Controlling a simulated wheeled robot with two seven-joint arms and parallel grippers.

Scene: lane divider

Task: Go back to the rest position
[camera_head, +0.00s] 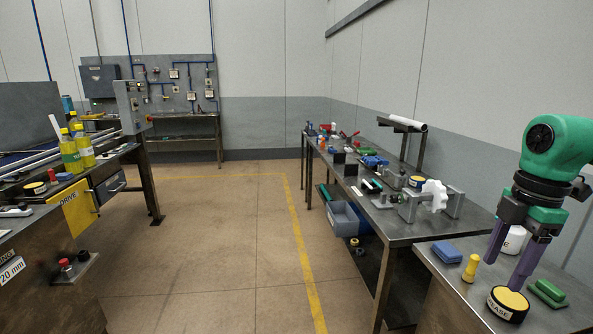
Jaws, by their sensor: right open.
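My right gripper (503,274), with purple fingers on a green and black arm, points down over the near right bench (448,288). A black tin with a yellow lid (507,303), lettered in part "EASE", stands on the bench just below the fingertips. I cannot tell whether a fingertip touches the lid. A yellow peg-shaped piece (470,268) stands left of the fingers, and a blue block (447,252) lies further left. A white round object (513,240) is partly hidden behind the fingers. My left gripper is not in view.
A green block (547,293) lies right of the tin. A longer bench (405,235) beyond holds a clamp fixture (433,197) and several small parts. Another bench with yellow bottles (70,152) stands at the left. The floor (215,235) between is clear, with a yellow line.

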